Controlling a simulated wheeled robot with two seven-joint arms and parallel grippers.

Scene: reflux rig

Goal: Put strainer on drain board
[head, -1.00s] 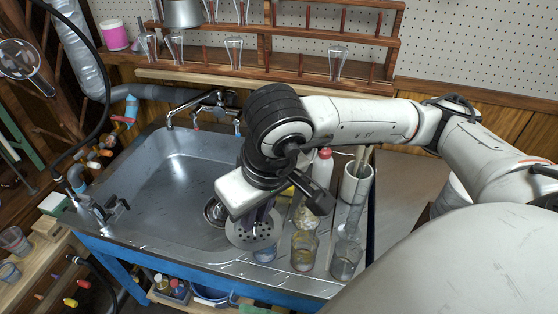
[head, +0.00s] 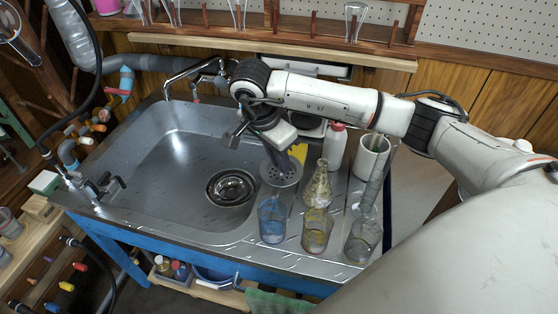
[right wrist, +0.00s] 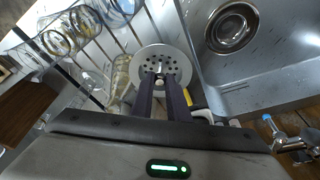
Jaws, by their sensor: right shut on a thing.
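The strainer, a round grey metal disc with holes (head: 283,176), is at the left edge of the drain board, by the sink's right rim. My right gripper (head: 277,158) is shut on it from above; the right wrist view shows both dark fingers (right wrist: 162,90) closed at the disc's (right wrist: 178,58) centre. I cannot tell whether the disc touches the board. The drain board (head: 285,258) is the grooved metal surface right of the basin. My left gripper is not in view.
Several glass vessels stand on the board: a blue-tinted beaker (head: 272,222), a yellowish beaker (head: 317,232), a clear beaker (head: 362,240) and a conical flask (head: 318,188). A white bottle (head: 336,148) and a white pot (head: 372,158) stand behind. The sink basin (head: 170,170) is open, with its drain (head: 231,188).

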